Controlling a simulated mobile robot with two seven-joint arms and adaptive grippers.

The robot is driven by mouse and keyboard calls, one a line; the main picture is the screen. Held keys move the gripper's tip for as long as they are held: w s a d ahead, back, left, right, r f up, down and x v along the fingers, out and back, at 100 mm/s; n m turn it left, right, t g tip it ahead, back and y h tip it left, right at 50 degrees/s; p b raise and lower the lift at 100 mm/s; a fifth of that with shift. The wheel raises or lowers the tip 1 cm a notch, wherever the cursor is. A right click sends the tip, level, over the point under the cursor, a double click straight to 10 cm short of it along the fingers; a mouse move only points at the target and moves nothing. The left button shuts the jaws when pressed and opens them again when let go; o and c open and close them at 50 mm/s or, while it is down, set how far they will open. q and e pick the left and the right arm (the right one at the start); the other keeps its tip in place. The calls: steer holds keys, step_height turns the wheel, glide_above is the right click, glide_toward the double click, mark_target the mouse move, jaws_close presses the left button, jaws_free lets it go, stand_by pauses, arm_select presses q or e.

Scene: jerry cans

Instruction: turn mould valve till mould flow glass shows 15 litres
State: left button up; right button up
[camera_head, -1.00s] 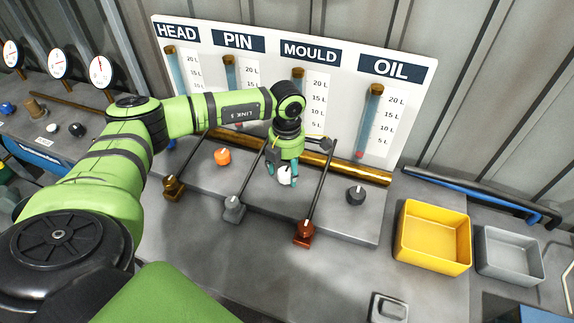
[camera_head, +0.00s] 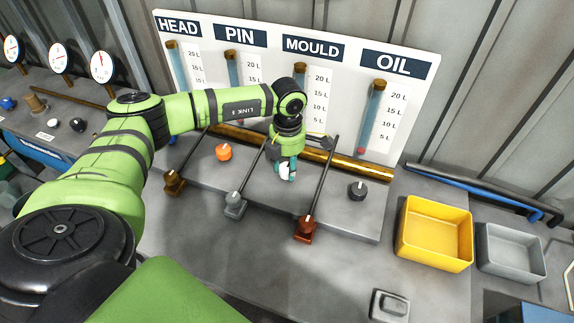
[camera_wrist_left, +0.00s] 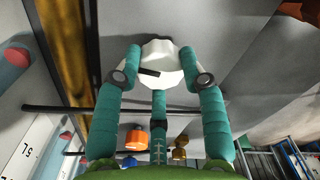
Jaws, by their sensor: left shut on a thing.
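The mould valve is a white knob (camera_head: 284,168) on the grey bench ledge below the MOULD label (camera_head: 313,48). My left gripper (camera_head: 286,174) points down over it, and its teal fingers are shut around the knob. The left wrist view shows the white knob (camera_wrist_left: 162,50) with a dark mark, held between the fingertips (camera_wrist_left: 160,66). The mould flow glass (camera_head: 300,72) stands behind my wrist. Its top and its scale show, but its lower part is hidden by my arm, so I cannot read its level. My right gripper is not in view.
An orange knob (camera_head: 224,152) lies to the left and a dark knob (camera_head: 357,190) to the right. Slanting dark rods, one ending in a red-brown block (camera_head: 305,229), flank my gripper. A brass pipe (camera_head: 350,169) runs behind. Yellow (camera_head: 434,264) and grey (camera_head: 512,274) bins stand right.

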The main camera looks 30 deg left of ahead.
arm_select(q)
steer(key=m+b, duration=0.2)
steer(key=shift+w+d+f+m+b, duration=0.1)
steer(key=shift+w+d+m+b, duration=0.1)
steer(key=shift+m+b, duration=0.2)
steer(key=m+b, duration=0.3)
steer(key=shift+m, duration=0.3)
steer(key=m+b, duration=0.2)
steer(key=m, duration=0.1)
steer(key=shift+s+m+b, duration=0.1)
steer(key=shift+m+b, duration=0.2)
steer(key=shift+b, duration=0.1)
steer(key=shift+s+d+m+b, duration=0.1)
steer(key=shift+m+b, duration=0.85)
steer(key=shift+m, duration=0.55)
steer(key=o, duration=1.1)
steer(key=shift+o, duration=0.2)
steer(key=shift+d, duration=0.1)
steer(key=shift+r, duration=0.2)
